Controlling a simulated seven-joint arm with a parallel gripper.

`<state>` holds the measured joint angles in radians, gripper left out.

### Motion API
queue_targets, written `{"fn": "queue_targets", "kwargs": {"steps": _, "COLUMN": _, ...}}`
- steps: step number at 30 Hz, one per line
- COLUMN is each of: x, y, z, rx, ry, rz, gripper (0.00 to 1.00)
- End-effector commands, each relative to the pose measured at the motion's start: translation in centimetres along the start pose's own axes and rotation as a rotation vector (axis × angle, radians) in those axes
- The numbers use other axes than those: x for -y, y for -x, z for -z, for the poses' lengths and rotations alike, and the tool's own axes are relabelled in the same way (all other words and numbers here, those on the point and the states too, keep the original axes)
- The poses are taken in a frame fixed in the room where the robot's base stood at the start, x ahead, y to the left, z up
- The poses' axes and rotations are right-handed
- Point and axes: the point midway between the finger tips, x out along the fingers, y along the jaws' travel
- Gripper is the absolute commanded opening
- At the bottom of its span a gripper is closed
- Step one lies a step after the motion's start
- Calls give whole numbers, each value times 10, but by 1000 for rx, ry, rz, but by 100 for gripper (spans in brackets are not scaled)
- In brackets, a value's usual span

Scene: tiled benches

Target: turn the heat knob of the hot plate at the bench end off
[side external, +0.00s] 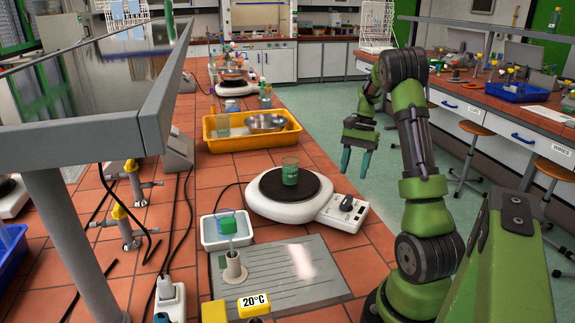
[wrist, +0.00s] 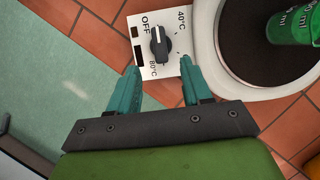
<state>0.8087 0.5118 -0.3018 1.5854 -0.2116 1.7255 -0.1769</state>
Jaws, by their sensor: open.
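The white hot plate (side external: 268,208) with a dark round top stands at the bench end. Its control panel (wrist: 178,70) carries a black heat knob (wrist: 158,46); the knob also shows in the side view (side external: 346,203). In the wrist view the panel reads OFF at left, 40°C at upper right and 80°C below. My gripper (side external: 355,172) is open and empty above the panel. In the wrist view its fingers (wrist: 159,70) lie apart, below either side of the knob, not touching it.
A beaker of green liquid (side external: 290,173) stands on the hot plate. A white tub (side external: 212,240) and a grey drainboard (side external: 285,285) lie nearer the camera. A yellow tray (side external: 225,144) with a metal bowl (side external: 266,123) stands behind.

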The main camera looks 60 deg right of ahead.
Motion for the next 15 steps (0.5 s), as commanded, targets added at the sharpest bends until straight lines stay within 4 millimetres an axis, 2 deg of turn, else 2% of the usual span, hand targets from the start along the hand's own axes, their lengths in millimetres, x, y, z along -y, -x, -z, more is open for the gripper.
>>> {"fn": "queue_targets", "kwargs": {"steps": 1, "x": 0, "y": 14, "z": 1, "rx": -5, "ry": -1, "rz": 2, "gripper": 49}}
{"fn": "queue_targets", "kwargs": {"steps": 6, "x": 0, "y": 50, "z": 1, "rx": -3, "ry": 0, "rz": 0, "gripper": 49}}
{"fn": "queue_targets", "kwargs": {"steps": 10, "x": 0, "y": 69, "z": 1, "rx": -1, "ry": 0, "rz": -1, "gripper": 49}}
{"fn": "queue_targets", "kwargs": {"steps": 15, "x": 0, "y": 81, "z": 0, "rx": 1, "ry": 0, "rz": -2, "gripper": 49}}
